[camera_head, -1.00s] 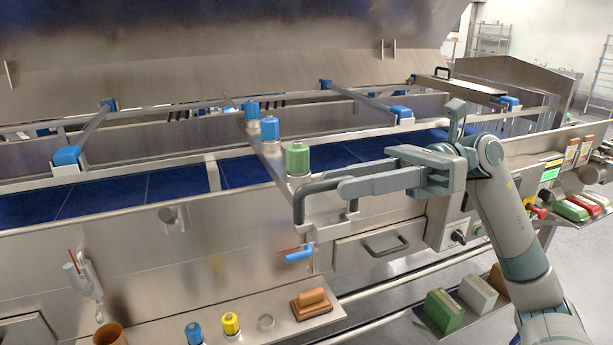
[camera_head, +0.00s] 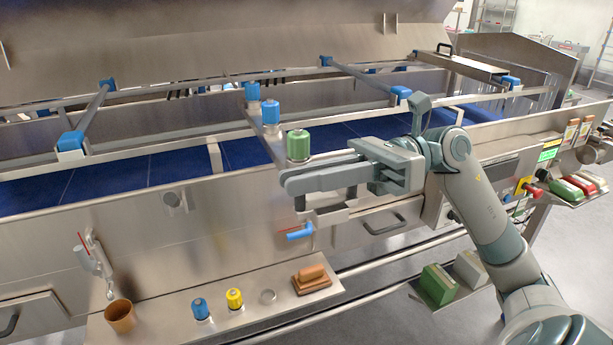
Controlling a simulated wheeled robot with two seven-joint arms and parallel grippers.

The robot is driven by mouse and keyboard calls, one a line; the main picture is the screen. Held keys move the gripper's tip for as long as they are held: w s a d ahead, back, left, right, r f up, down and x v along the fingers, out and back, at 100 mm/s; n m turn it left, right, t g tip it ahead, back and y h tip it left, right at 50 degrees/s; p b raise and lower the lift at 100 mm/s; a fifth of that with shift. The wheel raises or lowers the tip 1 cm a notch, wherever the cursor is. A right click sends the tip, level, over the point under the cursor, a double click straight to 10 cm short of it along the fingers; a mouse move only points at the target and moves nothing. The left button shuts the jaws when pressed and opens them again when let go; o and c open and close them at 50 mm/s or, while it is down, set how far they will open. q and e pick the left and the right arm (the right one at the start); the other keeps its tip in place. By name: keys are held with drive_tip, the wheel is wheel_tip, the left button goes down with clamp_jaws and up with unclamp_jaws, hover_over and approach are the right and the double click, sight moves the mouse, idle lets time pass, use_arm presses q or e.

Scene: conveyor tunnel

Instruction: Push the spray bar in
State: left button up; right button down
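The spray bar (camera_head: 271,133) is a metal bar that reaches from the front edge back over the blue belt. It carries two blue nozzle caps (camera_head: 271,112) and one green cap (camera_head: 298,145). My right gripper (camera_head: 287,183) points left at the bar's front end, just below the green cap. Its two long grey fingers lie close together, and I see nothing between them. They cover most of the bar's front end and its dark handle. Whether they touch it I cannot tell. My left gripper is not in view.
A blue valve lever (camera_head: 299,233) sits on the front panel below my gripper. A drawer handle (camera_head: 384,224) is to its right. A shelf (camera_head: 245,317) below holds a brown cup (camera_head: 120,316), blue and yellow caps and a brush (camera_head: 311,279). A hood (camera_head: 200,45) hangs behind.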

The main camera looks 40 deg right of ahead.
sight(296, 163)
drive_tip(key=shift+w, duration=0.1)
drive_tip(key=shift+w+d+b, duration=0.3)
drive_tip(key=shift+w+b, duration=0.05)
drive_tip(key=shift+w, duration=0.75)
drive_tip(key=shift+w+d+b, duration=0.25)
drive_tip(key=shift+w+b, duration=0.05)
drive_tip(key=shift+w, duration=0.75)
drive_tip(key=c, duration=1.8)
unclamp_jaws()
drive_tip(key=shift+s, duration=0.1)
drive_tip(key=shift+o, duration=0.2)
